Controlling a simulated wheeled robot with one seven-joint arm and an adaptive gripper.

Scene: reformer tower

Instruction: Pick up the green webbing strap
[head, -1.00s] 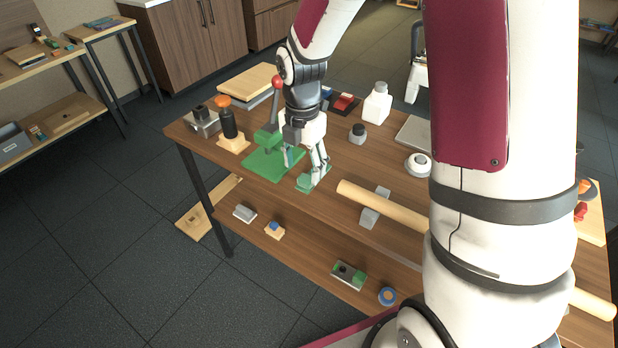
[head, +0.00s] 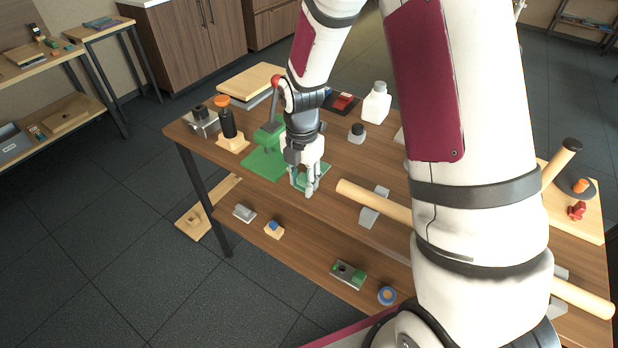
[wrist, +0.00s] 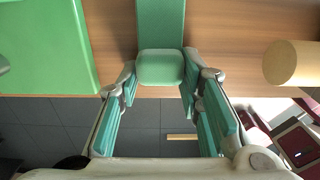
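The green webbing strap (wrist: 160,28) lies flat on the wooden tabletop and runs toward the table edge in the wrist view. Its near end is a paler, rounded green piece (wrist: 160,68) at the edge. My gripper (wrist: 166,84) is open, with teal-padded fingers on either side of this near end and visible gaps beside it. In the head view my gripper (head: 308,188) points down over the strap near the table's front edge; the fingers mostly hide the strap there.
A green plate with a red-knobbed lever (head: 264,162) stands just left of my gripper. A wooden roller (head: 375,200) lies close on the right.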

